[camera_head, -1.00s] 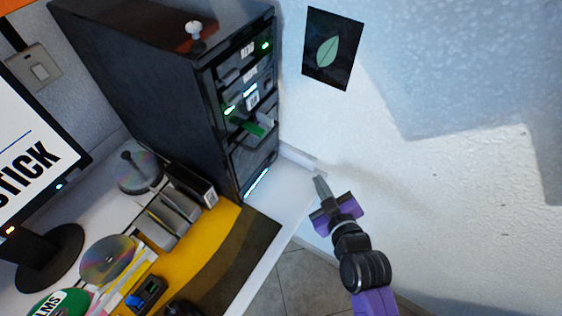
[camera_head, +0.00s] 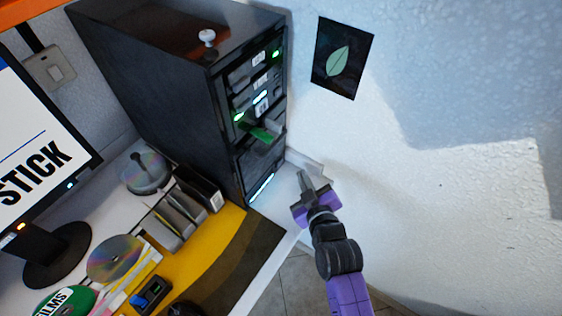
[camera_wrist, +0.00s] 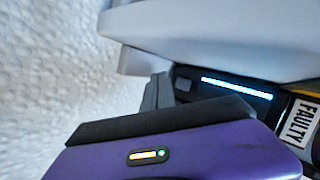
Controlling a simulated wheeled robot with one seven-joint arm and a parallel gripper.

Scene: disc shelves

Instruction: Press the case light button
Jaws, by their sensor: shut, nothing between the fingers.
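The black computer case (camera_head: 165,95) stands at the back of the desk, with its drive bays on the right-hand face. A lit white-blue strip (camera_head: 262,186) runs along the bottom of that face; it also shows in the wrist view (camera_wrist: 237,88). A small dark square (camera_wrist: 183,85) sits at the strip's left end in the wrist view; I cannot tell for certain that it is the case light button. My gripper (camera_head: 303,176) is shut and empty, right of the case's lower front and apart from it. Its grey fingers (camera_wrist: 155,94) show left of the dark square in the wrist view.
A green piece (camera_head: 264,134) sticks out of a middle bay. A white wall (camera_head: 440,210) with a leaf poster (camera_head: 343,58) rises close on the right. Disc holders (camera_head: 180,215), a disc spindle (camera_head: 143,175) and a monitor (camera_head: 35,150) crowd the desk's left.

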